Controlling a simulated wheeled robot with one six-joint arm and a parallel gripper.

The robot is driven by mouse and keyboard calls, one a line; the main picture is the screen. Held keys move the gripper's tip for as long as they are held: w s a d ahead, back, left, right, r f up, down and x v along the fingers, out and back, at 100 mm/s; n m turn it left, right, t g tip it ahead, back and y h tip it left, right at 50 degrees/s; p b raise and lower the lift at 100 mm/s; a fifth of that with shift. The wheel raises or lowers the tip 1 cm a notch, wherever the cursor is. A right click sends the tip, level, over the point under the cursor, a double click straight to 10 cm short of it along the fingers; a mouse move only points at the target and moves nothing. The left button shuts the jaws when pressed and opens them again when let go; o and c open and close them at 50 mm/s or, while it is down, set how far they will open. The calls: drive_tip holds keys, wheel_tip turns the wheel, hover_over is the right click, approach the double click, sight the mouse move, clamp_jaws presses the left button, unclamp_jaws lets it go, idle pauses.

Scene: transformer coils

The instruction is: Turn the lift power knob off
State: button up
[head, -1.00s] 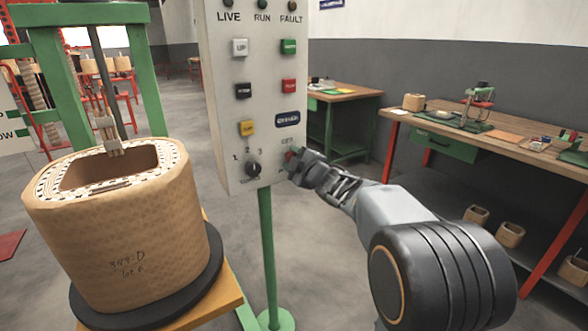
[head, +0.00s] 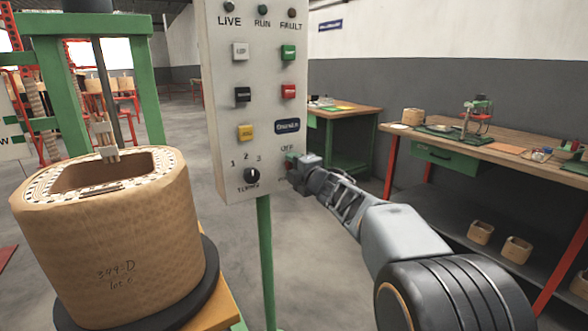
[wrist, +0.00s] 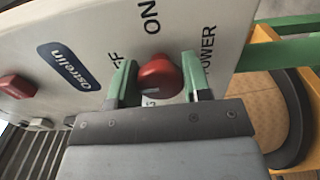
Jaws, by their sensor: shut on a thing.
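The lift power knob (wrist: 160,77) is a red knob on the white control panel (wrist: 100,22), with the words ON and POWER and part of another word beside it in the wrist view. My gripper (wrist: 157,80) is shut on the knob, with one green finger on each side of it. In the head view my gripper (head: 296,168) is at the lower right of the panel (head: 226,110), below the printed word OFF, and hides most of the knob.
A black selector knob (head: 252,175) marked 1 2 3 sits left of my gripper. Several push buttons are above. A large tan coil (head: 115,240) stands on the left. A green post (head: 266,250) holds the panel. A workbench (head: 500,155) is at right.

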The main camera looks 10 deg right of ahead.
idle(0.3)
drive_tip(key=o, duration=0.9)
drive_tip(key=p+v, duration=0.2)
drive_tip(key=v, duration=1.1)
drive_tip(key=shift+s, duration=0.35)
drive_tip(key=shift+d, duration=0.15)
